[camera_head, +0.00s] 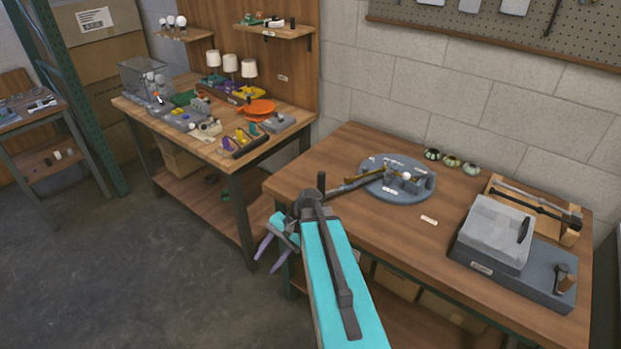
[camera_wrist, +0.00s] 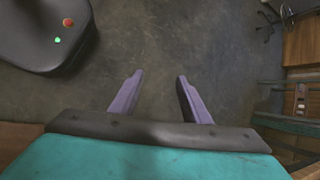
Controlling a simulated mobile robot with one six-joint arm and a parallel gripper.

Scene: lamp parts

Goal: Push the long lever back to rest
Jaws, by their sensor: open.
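The long lever (camera_head: 352,186) is a grey bar on a round blue-grey base (camera_head: 378,191) on the near table. My arm hides part of that area. My gripper (camera_head: 268,256) has purple fingers. It hangs beyond the table's left edge, lower left of the handle and apart from it. In the wrist view my gripper (camera_wrist: 160,78) is open and empty, with bare floor between the fingers. The lever does not show there.
A grey machine (camera_head: 512,270) with a clear cover stands at the table's right. Several small green-rimmed pieces (camera_head: 451,160) lie at the back near the wall. A second bench (camera_head: 215,155) with lamps and parts stands at the left. The floor (camera_head: 160,250) between is clear.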

